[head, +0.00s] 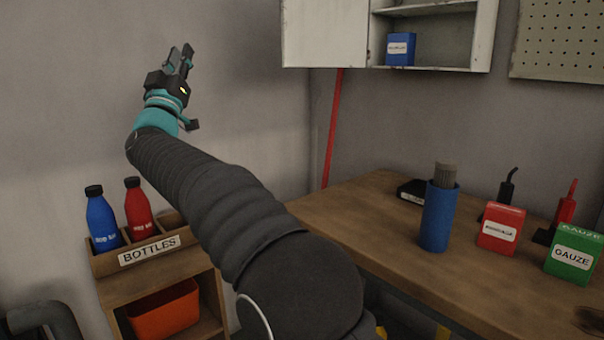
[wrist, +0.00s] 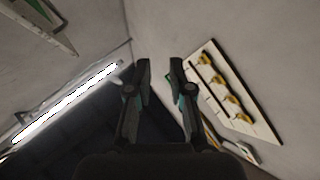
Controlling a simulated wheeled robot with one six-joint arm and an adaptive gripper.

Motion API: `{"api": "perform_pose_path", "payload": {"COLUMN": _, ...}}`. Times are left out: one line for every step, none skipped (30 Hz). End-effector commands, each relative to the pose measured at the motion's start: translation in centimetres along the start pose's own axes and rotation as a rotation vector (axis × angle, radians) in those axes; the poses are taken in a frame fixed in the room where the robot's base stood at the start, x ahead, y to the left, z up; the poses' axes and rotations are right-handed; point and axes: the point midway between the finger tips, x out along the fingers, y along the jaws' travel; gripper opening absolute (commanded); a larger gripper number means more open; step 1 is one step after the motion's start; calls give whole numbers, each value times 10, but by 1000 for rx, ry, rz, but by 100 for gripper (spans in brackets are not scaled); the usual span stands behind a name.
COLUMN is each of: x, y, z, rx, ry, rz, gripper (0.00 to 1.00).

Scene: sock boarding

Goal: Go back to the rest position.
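My gripper (head: 181,53) is raised in front of the grey wall at the upper left of the head view, well above the bottle rack. Its fingers point up. In the wrist view my gripper (wrist: 160,72) has its two fingertips apart with nothing between them. It touches nothing that I can see.
A bottle rack (head: 106,266) holds a blue bottle (head: 103,220) and a red bottle (head: 138,208). The workbench (head: 375,222) carries a blue cup (head: 439,217) and boxes. An open wall cabinet (head: 481,35) hangs above. A panel with yellow hooks (wrist: 246,112) is at right.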

Motion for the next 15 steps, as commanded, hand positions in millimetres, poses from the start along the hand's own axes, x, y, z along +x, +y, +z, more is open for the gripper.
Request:
{"api": "perform_pose_path", "payload": {"x": -8, "y": -21, "z": 10, "rx": 36, "ry": -28, "rz": -101, "gripper": 21}}
{"api": "perform_pose_path", "payload": {"x": -15, "y": -33, "z": 16, "rx": 62, "ry": -51, "rz": -166, "gripper": 21}}
{"api": "perform_pose_path", "payload": {"x": -24, "y": -48, "z": 26, "rx": 93, "ry": -85, "rz": -248, "gripper": 21}}
{"api": "perform_pose_path", "payload": {"x": -31, "y": -57, "z": 33, "rx": 116, "ry": -116, "rz": -307, "gripper": 21}}
{"api": "perform_pose_path", "payload": {"x": -39, "y": -65, "z": 41, "rx": 135, "ry": -149, "rz": -365, "gripper": 21}}
{"api": "perform_pose_path", "payload": {"x": -51, "y": -72, "z": 51, "rx": 162, "ry": -197, "rz": -436, "gripper": 21}}
{"api": "perform_pose_path", "payload": {"x": -60, "y": -77, "z": 60, "rx": 178, "ry": -238, "rz": -488, "gripper": 21}}
{"api": "perform_pose_path", "payload": {"x": -70, "y": -80, "z": 69, "rx": 195, "ry": -282, "rz": -536, "gripper": 21}}
{"api": "perform_pose_path", "payload": {"x": -84, "y": -81, "z": 80, "rx": 214, "ry": -343, "rz": -596, "gripper": 21}}
{"api": "perform_pose_path", "payload": {"x": -96, "y": -81, "z": 88, "rx": 227, "ry": -392, "rz": -639, "gripper": 21}}
{"api": "perform_pose_path", "payload": {"x": -108, "y": -79, "z": 98, "rx": 239, "ry": -444, "rz": -677, "gripper": 21}}
{"api": "perform_pose_path", "payload": {"x": -125, "y": -75, "z": 110, "rx": 251, "ry": -518, "rz": -725, "gripper": 21}}
{"api": "perform_pose_path", "payload": {"x": -138, "y": -70, "z": 119, "rx": 259, "ry": -575, "rz": -757, "gripper": 21}}
{"api": "perform_pose_path", "payload": {"x": -152, "y": -63, "z": 127, "rx": 265, "ry": -634, "rz": -784, "gripper": 21}}
{"api": "perform_pose_path", "payload": {"x": -171, "y": -52, "z": 139, "rx": 272, "ry": -716, "rz": -817, "gripper": 21}}
